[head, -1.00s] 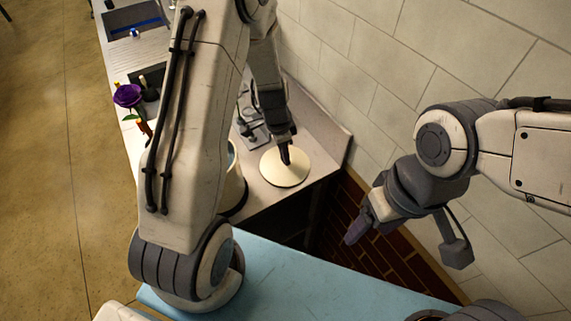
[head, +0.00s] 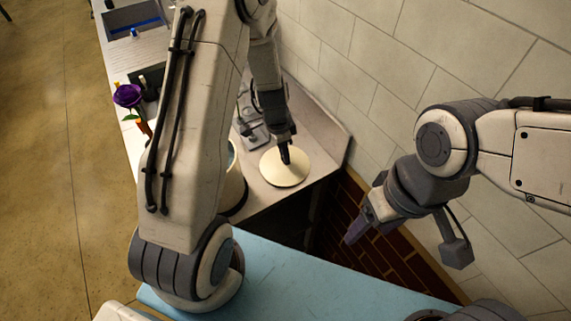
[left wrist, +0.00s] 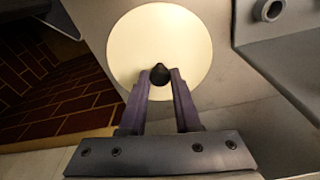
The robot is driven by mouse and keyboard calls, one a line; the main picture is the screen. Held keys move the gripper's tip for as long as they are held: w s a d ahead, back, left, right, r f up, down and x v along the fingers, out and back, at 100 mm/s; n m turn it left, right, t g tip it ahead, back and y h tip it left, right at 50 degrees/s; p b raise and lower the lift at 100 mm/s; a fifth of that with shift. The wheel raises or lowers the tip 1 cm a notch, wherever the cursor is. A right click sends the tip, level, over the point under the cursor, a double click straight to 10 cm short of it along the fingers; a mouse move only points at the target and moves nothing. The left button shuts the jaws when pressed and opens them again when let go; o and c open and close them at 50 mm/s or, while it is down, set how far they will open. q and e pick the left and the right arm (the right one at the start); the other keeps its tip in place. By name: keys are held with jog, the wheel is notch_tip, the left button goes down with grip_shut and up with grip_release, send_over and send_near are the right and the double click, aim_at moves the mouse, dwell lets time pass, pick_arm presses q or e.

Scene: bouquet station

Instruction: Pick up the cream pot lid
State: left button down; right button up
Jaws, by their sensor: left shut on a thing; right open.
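The cream pot lid (head: 285,172) is a round, pale disc at the corner of the counter in the head view. I cannot tell whether the lid touches the counter. My right gripper (head: 357,228) is open and empty, off to the right of the counter and away from the lid.
A cream pot (head: 234,185) stands on the counter, partly hidden behind my left arm. A purple flower (head: 128,95) stands at the left. A grey device (head: 252,127) is behind the lid, and a tiled wall (head: 350,60) bounds the right. A blue surface (head: 300,285) lies in front.

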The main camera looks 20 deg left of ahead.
dwell(0.7)
pick_arm(q)
notch_tip(320, 180, up, 10)
jog(key=b, duration=0.1)
jog(key=n+y+p, duration=0.1)
jog(key=n+p, duration=0.4)
jog(key=n, duration=0.3)
send_over(280, 173)
notch_tip(280, 173, down, 4)
jog(key=f, duration=0.1)
jog(key=shift+s+d+f+n+t+p, duration=0.2)
jog(key=shift+s+f+n+t+p, duration=0.15)
jog(key=shift+s+n+p, duration=0.4)
jog(key=shift+w, duration=0.2)
